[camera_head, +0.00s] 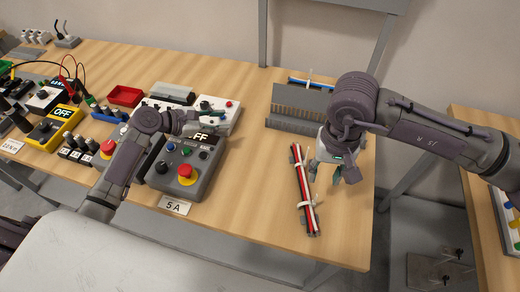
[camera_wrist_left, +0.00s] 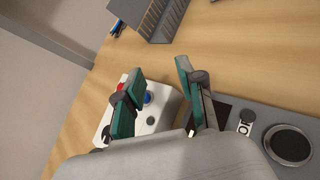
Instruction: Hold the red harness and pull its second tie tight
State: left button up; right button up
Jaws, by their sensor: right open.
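The red harness (camera_head: 304,190) is a thin bundle of red, white and dark wires. It lies on the wooden table near its right end, with white ties around it at several places along its length. My right gripper (camera_head: 341,175) points down just right of the harness's upper half, open and apart from it. My left gripper (camera_head: 208,110) is over the control boxes, well left of the harness. In the left wrist view its two teal fingers (camera_wrist_left: 157,75) stand apart with nothing between them. The harness is not in that view.
A grey slotted duct (camera_head: 293,122) stands behind the harness, with a blue harness (camera_head: 300,81) behind it. A grey control box (camera_head: 187,168) with a red button and a white box (camera_head: 222,112) lie under my left arm. The table between boxes and harness is clear.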

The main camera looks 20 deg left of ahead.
aim_at(303, 165)
pick_arm(q)
jog(key=s+d+g+h, duration=0.2)
jog(key=s+d, duration=0.2)
jog(key=d, duration=0.4)
jog(key=s+d+g+h, duration=0.2)
jog(key=s+d, duration=0.1)
jog(key=d, duration=0.4)
jog(key=shift+m, duration=0.4)
jog(key=x, duration=1.3)
jog(key=shift+d, duration=0.1)
jog(key=shift+c, duration=0.3)
grip_shut()
jog(key=shift+c, duration=0.8)
grip_release()
